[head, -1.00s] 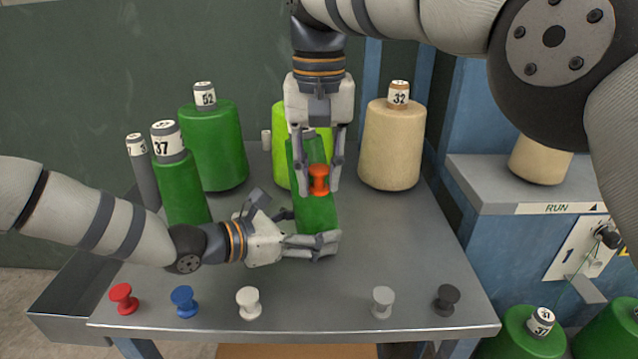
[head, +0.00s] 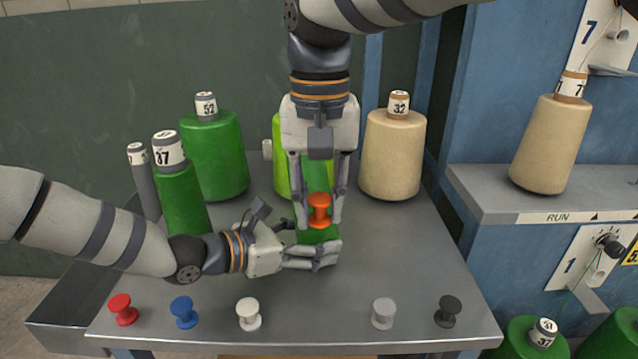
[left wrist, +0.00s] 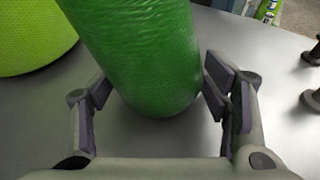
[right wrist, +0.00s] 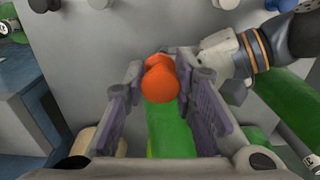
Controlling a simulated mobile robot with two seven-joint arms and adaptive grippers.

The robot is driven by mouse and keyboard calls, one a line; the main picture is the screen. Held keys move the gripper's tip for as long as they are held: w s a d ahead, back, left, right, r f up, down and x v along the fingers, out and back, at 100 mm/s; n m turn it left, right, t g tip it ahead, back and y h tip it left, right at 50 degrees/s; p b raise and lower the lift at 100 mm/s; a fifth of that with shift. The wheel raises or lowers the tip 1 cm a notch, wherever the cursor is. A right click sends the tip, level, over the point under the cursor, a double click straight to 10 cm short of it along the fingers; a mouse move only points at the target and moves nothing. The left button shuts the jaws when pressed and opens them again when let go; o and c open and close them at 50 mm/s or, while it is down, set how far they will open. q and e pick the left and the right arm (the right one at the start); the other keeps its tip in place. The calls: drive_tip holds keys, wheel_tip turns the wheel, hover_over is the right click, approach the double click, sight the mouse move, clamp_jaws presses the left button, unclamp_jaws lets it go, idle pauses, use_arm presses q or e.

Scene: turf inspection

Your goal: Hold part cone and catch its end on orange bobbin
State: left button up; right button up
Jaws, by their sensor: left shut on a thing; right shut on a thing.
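The green part cone (head: 317,237) stands at the middle of the grey table, partly hidden behind the orange bobbin (head: 319,209) and my right gripper. My left gripper (head: 325,252) comes in from the left and is shut on the cone low down. In the left wrist view the green cone (left wrist: 150,50) stands tilted between the fingers. My right gripper (head: 319,218) reaches down from above and is shut on the orange bobbin, in front of the cone. In the right wrist view the bobbin (right wrist: 160,78) sits between the fingertips, over the cone (right wrist: 170,130). No thread end can be made out.
Along the table's front edge stand red (head: 123,309), blue (head: 184,312), white (head: 248,314), grey (head: 383,313) and dark (head: 448,311) bobbins. Behind are green cones (head: 215,155), a lime cone (head: 280,160) and a beige cone (head: 392,155). A shelf (head: 490,195) stands right.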

use_arm(q)
drive_tip(key=o, duration=0.9)
